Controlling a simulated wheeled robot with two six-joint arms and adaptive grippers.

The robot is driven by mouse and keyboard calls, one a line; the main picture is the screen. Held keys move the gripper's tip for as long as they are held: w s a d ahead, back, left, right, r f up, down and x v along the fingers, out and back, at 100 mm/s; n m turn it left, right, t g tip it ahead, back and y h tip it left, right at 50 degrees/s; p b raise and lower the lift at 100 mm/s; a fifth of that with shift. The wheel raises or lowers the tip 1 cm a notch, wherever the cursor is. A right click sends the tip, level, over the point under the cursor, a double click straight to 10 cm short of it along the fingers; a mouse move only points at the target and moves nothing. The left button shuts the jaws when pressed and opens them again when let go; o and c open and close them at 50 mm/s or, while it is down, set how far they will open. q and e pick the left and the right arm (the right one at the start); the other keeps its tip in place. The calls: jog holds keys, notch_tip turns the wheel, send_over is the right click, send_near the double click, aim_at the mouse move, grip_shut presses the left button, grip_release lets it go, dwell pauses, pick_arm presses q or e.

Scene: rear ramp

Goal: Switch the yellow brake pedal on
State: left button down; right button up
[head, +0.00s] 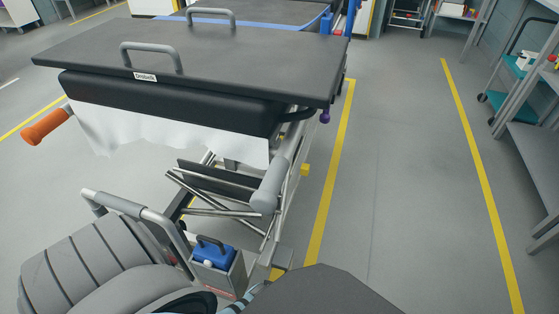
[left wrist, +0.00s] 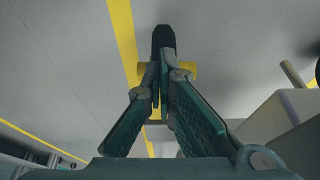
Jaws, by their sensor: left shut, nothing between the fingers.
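A small yellow piece, which looks like the brake pedal (head: 305,170), sticks out low on the right side of the trolley in the head view. In the left wrist view a short yellow bar, likely the pedal (left wrist: 186,70), shows on both sides of my left gripper (left wrist: 162,52). The gripper's fingers are shut with nothing between them. They cover the middle of the bar. I cannot tell whether they touch it. My left fingers are not clearly visible in the head view, and my right gripper is in neither view.
The trolley's dark flat top (head: 200,55) overhangs its metal frame. An orange handle (head: 45,127) juts out at the left. A blue item (head: 213,255) sits in a grey holder in front. The floor (head: 400,170) to the right is clear up to grey shelving.

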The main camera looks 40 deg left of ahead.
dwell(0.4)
pick_arm(q)
jog(key=v, duration=1.2)
